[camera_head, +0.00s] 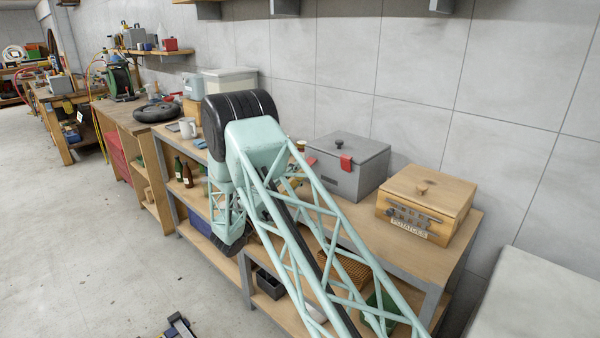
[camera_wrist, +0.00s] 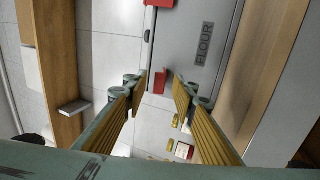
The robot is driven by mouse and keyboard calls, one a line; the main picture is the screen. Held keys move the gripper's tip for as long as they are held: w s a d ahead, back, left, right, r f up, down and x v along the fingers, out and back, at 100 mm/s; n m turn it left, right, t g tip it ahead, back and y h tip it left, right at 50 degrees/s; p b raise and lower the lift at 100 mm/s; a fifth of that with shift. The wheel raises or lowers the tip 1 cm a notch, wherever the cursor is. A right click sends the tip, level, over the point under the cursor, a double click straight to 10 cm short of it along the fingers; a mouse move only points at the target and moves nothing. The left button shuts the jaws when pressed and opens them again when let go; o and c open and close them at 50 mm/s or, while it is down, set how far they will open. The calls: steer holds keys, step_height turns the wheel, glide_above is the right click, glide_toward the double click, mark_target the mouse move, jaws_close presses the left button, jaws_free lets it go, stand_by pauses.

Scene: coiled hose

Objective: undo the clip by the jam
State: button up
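A grey lidded box (camera_head: 346,168) stands on the workbench. A red clip (camera_head: 345,162) hangs over its lid edge on the front. Another red piece (camera_head: 311,160) shows at the box's left side. In the wrist view the grey box (camera_wrist: 196,50), labelled FLOUR, has one red clip (camera_wrist: 161,80) at its near edge and another (camera_wrist: 159,3) at the top. My gripper (camera_wrist: 161,90) is open and empty, with the nearer clip seen between its fingertips. Contact cannot be told. A small jar (camera_head: 301,146) is partly seen left of the box; its label is unreadable. My arm hides the gripper in the head view.
A wooden box labelled POTATOES (camera_head: 425,203) stands right of the grey box. A white mug (camera_head: 187,127) and bottles (camera_head: 183,171) are left of my arm. Small items (camera_wrist: 184,151) lie below the gripper in the wrist view. The wall runs close behind the bench.

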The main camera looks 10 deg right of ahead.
steer(key=v, duration=1.1)
steer(key=shift+d+r, duration=0.1)
steer(key=shift+d, duration=0.05)
